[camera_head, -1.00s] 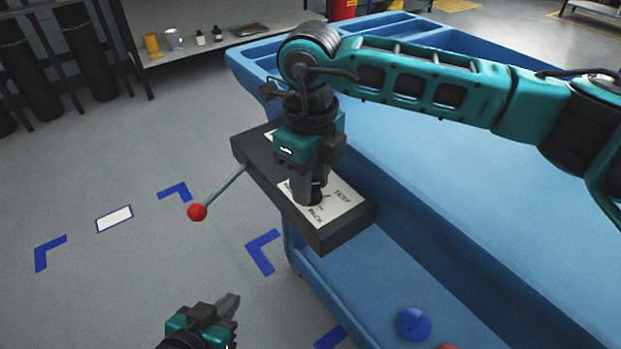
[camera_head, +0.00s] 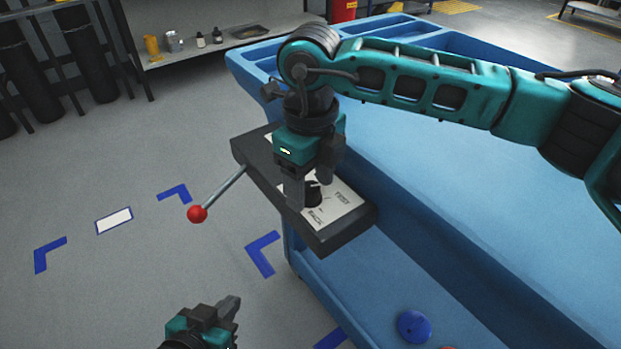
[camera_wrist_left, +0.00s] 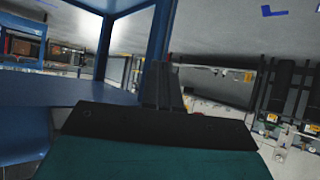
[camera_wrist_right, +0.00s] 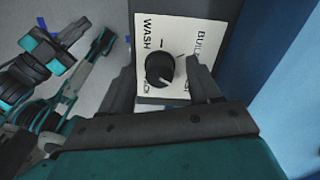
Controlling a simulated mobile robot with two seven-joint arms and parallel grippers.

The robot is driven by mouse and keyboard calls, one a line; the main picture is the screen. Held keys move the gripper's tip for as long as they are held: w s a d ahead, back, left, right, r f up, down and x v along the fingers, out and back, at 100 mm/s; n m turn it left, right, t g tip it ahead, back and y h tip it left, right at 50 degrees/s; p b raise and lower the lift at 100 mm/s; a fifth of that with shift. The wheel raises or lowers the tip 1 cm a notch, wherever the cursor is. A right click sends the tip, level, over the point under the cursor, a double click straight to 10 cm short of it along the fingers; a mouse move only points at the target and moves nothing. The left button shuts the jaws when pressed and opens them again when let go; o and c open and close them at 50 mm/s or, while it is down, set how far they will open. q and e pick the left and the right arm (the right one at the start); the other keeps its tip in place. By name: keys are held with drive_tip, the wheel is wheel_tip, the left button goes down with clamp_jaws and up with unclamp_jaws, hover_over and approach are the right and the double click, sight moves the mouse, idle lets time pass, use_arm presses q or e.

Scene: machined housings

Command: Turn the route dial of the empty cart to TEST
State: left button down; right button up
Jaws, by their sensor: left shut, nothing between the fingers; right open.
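The route dial is a black round knob (camera_head: 313,194) on a white label plate (camera_head: 340,212), on a dark box at the blue cart's (camera_head: 420,240) end. In the right wrist view, the knob (camera_wrist_right: 160,68) has a white pointer toward the lower right, where a partly hidden label ends in "ST"; WASH and BUILD are above. My right gripper (camera_head: 311,187) is open, its fingers apart on either side of the knob. It also shows in the right wrist view (camera_wrist_right: 160,88). My left gripper (camera_head: 232,303) is shut and empty, low over the floor, away from the dial.
A lever with a red ball (camera_head: 197,214) sticks out left from the dial box. The cart's visible upper tray looks empty; a blue disc (camera_head: 414,326) lies lower down. Blue floor marks (camera_head: 263,252) lie left of the cart. A shelf (camera_head: 220,50) with bottles stands behind.

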sight(310, 186)
drive_tip(key=shift+r, duration=0.1)
drive_tip(key=shift+r, duration=0.4)
use_arm(q)
drive_tip(key=p, duration=0.1)
drive_tip(key=r+p, duration=0.1)
drive_tip(key=shift+s+a+r+p, duration=0.2)
drive_tip(key=shift+a+p, duration=0.1)
drive_tip(key=shift+a, duration=0.1)
use_arm(e)
wheel_tip(310, 186, up, 12)
